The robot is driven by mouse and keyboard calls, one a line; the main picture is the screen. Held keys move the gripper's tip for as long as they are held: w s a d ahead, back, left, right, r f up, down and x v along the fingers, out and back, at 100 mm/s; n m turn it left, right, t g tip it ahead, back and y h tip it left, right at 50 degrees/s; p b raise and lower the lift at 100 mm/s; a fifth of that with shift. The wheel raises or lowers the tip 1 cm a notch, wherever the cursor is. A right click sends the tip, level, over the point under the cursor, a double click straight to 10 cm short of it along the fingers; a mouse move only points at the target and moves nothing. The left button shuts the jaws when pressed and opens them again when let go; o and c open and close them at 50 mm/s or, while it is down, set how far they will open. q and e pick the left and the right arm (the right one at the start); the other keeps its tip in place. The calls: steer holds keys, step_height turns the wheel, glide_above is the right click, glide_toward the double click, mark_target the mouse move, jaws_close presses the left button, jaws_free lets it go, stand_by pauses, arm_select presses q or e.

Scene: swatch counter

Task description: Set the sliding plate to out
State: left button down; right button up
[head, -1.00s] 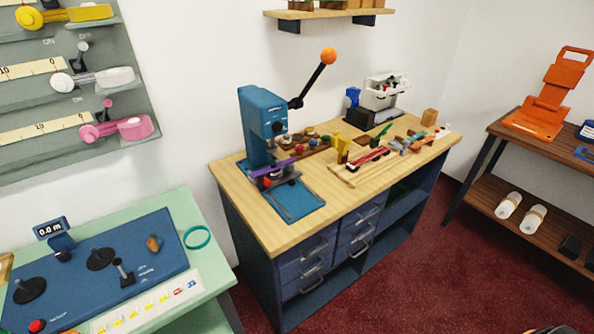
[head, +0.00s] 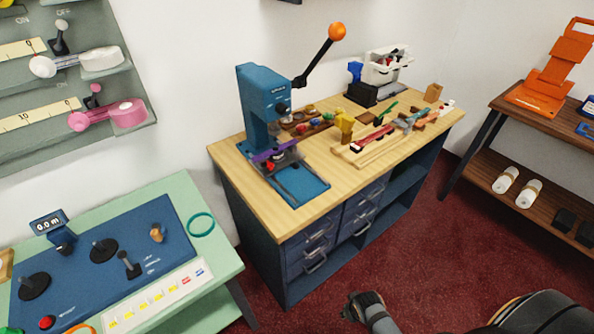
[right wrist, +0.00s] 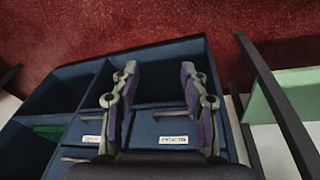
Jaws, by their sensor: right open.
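A blue lever press (head: 258,105) stands on the wooden-topped workbench (head: 236,180). Its long black lever ends in an orange ball (head: 337,31). A flat blue base (head: 308,190) with rails lies at the press's foot. A greyish plate (head: 283,160) shows under the head, beside a purple bar (head: 266,153) and a red part; I cannot tell the plate's exact position. My right gripper (head: 355,303) is low in front of the bench, apart from the press. In the right wrist view the right gripper (right wrist: 155,78) is open and empty, facing the drawers. My left gripper is not in view.
Blue drawers (head: 312,243) and open shelves fill the bench's front. A green table (head: 180,186) with a control panel (head: 95,266) stands at left. A brown shelf table (head: 478,133) stands at right. Red floor is clear between.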

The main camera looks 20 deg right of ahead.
steer(key=w+a+r+t+p, duration=0.1)
steer(key=w+r, duration=0.1)
steer(key=r, duration=1.1)
steer(key=w+a+r+t, duration=0.1)
steer(key=w+a+r, duration=0.15)
steer(key=r, duration=1.05)
steer(key=w+r+t, duration=0.2)
steer(key=w, duration=0.3)
steer(key=w+a+r+n+t+y, duration=0.1)
steer(key=w+r+t, duration=0.1)
steer(key=w, duration=0.3)
steer(key=w+a+r+n+t, duration=0.1)
steer(key=w+r, duration=0.1)
steer(key=w, duration=0.3)
steer(key=shift+w+t+y, duration=0.25)
steer(key=shift+t+y, duration=0.05)
steer(key=shift+t, duration=0.1)
steer(key=t, duration=0.3)
glide_toward(297, 166)
steer(key=shift+n, duration=0.3)
steer(key=p+x, duration=0.1)
steer(key=x, duration=0.9)
steer(key=shift+s, duration=0.1)
jaws_close()
